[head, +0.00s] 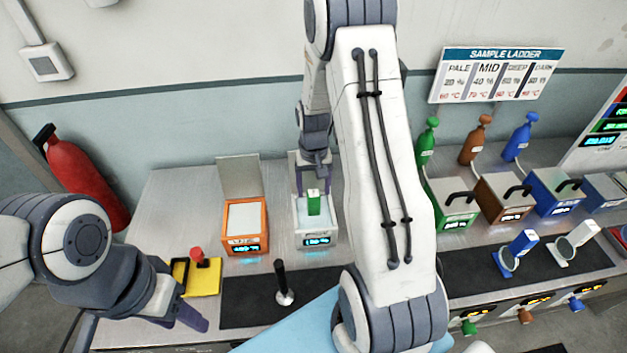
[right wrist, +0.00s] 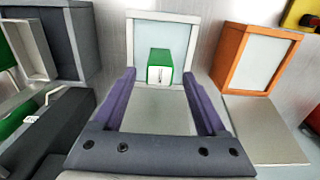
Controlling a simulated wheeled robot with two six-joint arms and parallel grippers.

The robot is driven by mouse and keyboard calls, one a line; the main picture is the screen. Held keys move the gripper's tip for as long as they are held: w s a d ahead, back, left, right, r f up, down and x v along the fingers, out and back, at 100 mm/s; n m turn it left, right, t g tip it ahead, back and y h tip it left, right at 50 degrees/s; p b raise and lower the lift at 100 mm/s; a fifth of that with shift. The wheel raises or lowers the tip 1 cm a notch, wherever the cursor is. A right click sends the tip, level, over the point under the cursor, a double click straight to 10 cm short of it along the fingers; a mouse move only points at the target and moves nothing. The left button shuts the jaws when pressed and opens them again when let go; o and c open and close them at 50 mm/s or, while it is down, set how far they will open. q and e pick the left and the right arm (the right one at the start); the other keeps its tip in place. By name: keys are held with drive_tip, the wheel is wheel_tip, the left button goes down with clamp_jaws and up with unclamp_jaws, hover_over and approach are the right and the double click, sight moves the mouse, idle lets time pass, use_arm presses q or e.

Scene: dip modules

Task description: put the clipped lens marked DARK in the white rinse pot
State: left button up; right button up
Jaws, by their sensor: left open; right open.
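The white rinse pot (head: 316,233) stands at the back, left of centre, with a lit display on its front. A green clip with a white end (head: 313,203) stands upright in its opening; its lens is hidden. In the right wrist view the clip (right wrist: 160,68) shows between the spread purple fingers of my right gripper (right wrist: 160,85), which is open and apart from it. My left gripper (head: 185,318) hangs low at the left, open and away from the pots. A blue-clipped lens (head: 508,258) and a white-clipped lens (head: 565,247) stand on the right mat. No clip's marking is legible.
An orange pot (head: 243,245) with a raised lid stands left of the white pot. Green (head: 452,212), brown (head: 503,206) and blue (head: 553,202) pots with black handles stand right.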

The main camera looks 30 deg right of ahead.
wheel_tip(320, 180, up, 4)
drive_tip(key=shift+r+b, duration=0.15)
drive_tip(key=shift+b, duration=0.3)
drive_tip(key=shift+a+r, duration=0.2)
drive_tip(key=shift+r, duration=0.05)
drive_tip(key=s+a+r+n, duration=0.2)
drive_tip(key=a+r+n, duration=0.25)
drive_tip(key=a, duration=0.65)
drive_tip(key=s+a+r+n, duration=0.3)
drive_tip(key=s+a, duration=0.4)
drive_tip(key=s, duration=0.3)
drive_tip(key=s+a+r+n+y, duration=0.1)
drive_tip(key=s+a+r+n, duration=0.2)
drive_tip(key=s+a+n, duration=0.2)
drive_tip(key=s+a, duration=0.3)
drive_tip(key=s, duration=0.3)
drive_tip(key=shift+a, duration=0.1)
